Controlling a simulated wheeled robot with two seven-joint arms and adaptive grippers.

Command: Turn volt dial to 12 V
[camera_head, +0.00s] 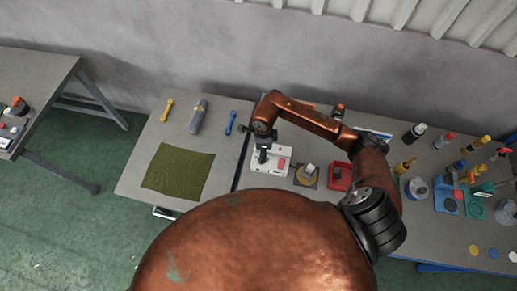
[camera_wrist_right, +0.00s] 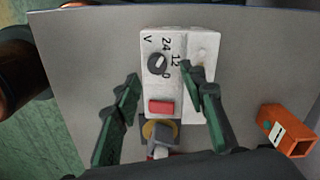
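The white power box (camera_head: 270,161) stands on the workbench in the head view, with my right gripper (camera_head: 262,153) over its left part. In the right wrist view the box (camera_wrist_right: 200,46) carries a dark round volt dial (camera_wrist_right: 157,65), with the marks V, 24, 12 and 0 around it and a red button (camera_wrist_right: 161,107) below. The dial's pointer setting is too small to tell surely. My right gripper (camera_wrist_right: 160,76) is open, its dark green fingers spread on either side of the dial and apart from it. My left gripper is not in view.
An orange hollow block (camera_wrist_right: 288,130) lies right of the box in the wrist view. In the head view a red tray (camera_head: 339,178) is to the box's right, with several bottles and tools farther right.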

